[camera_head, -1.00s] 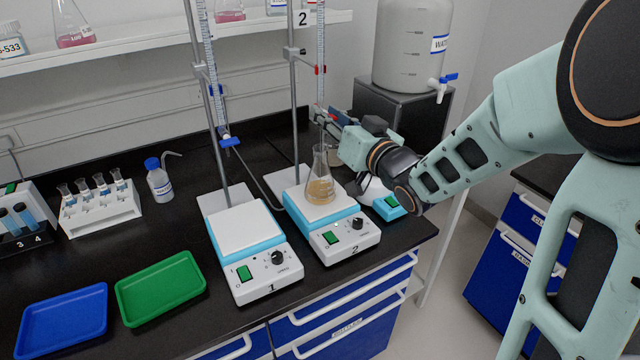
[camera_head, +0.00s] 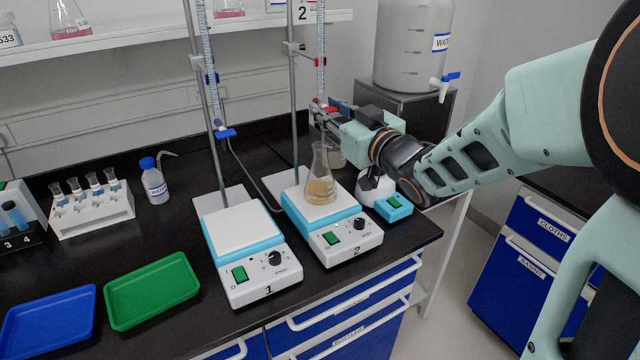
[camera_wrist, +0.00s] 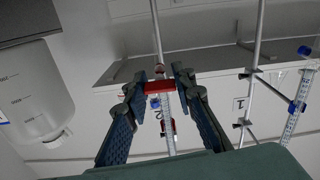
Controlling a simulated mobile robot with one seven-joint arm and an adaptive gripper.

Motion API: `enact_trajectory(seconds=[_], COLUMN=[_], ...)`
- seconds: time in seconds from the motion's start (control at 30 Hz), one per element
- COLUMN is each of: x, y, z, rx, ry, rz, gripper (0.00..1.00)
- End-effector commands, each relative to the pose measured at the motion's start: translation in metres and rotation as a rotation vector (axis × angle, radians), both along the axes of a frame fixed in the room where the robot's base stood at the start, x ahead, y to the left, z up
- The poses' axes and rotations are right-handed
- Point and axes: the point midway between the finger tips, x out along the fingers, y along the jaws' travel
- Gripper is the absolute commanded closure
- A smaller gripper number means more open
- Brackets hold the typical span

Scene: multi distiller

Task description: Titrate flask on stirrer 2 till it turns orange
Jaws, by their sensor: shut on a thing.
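A conical flask (camera_head: 321,187) with pale amber-tan liquid stands upright on the white plate of stirrer 2 (camera_head: 346,236). Burette 2 (camera_head: 320,30) stands above the flask's mouth, held by a red clamp on its metal stand (camera_head: 294,110). Its red stopcock (camera_head: 319,103) is at my gripper's fingertips. My gripper (camera_head: 325,115) reaches in from the right, above the flask. In the wrist view my two fingers (camera_wrist: 158,88) close on the red stopcock (camera_wrist: 140,87). The liquid level in the burette is too small to read.
Stirrer 1 (camera_head: 240,232) is empty, with a blue-stopcock burette (camera_head: 224,132) beside it. A teal-and-white device (camera_head: 393,207) stands right of stirrer 2. A water tank (camera_head: 412,45) stands behind my gripper. Green (camera_head: 152,290) and blue (camera_head: 48,322) trays lie at the front left.

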Motion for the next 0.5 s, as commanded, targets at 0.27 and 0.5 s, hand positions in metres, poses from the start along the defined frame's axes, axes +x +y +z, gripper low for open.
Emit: enact_trajectory(seconds=[0.27, 0.5], x=[0.0010, 0.0002], y=[-0.0025, -0.0011], z=[0.0000, -0.0001], rx=[0.002, 0.002], ry=[0.003, 0.002], rz=[-0.005, -0.002], gripper=[0.56, 0.56])
